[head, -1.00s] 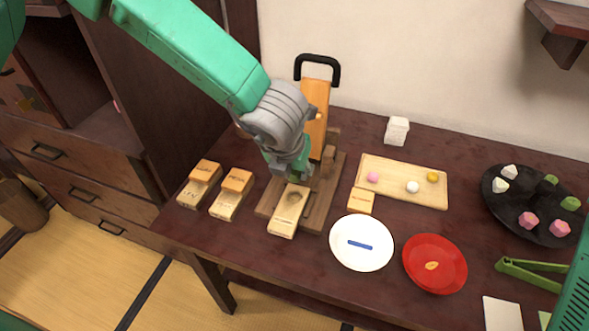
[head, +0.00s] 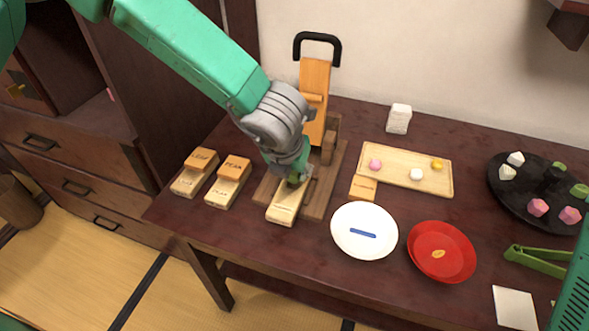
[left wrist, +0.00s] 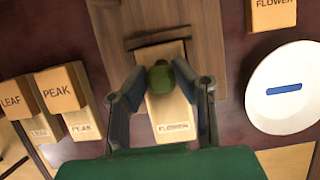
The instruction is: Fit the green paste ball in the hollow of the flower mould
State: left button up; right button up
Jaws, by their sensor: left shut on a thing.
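The green paste ball (left wrist: 160,79) shows in the left wrist view between the fingers of my left gripper (left wrist: 160,86), which is shut on it. The flower mould (left wrist: 171,117) is a pale wooden block labelled FLOWER, directly beneath the ball in that view. In the head view my left gripper (head: 294,179) is over the far end of the flower mould (head: 283,210), which lies on a brown wooden stand. The gripper and ball hide the hollow. I cannot tell whether the ball touches the mould. My right gripper is not in view.
LEAF (head: 195,174) and PEAK (head: 229,183) moulds with lids stand at left. The FLOWER lid (head: 363,188), white plate (head: 364,249) and red plate (head: 442,270) are at right. A black-handled lever (head: 315,95) rises behind the gripper. A board (head: 397,180) holds small balls.

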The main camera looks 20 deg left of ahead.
pick_arm(q)
jog(key=shift+f+b, duration=0.3)
jog(key=shift+f, duration=0.3)
dwell(0.3)
jog(key=o, duration=1)
jog(key=shift+c, duration=0.2)
jog(key=shift+r, duration=0.1)
jog(key=shift+r+p, duration=3.35)
jog(key=shift+r, duration=0.15)
jog(key=shift+f, duration=0.1)
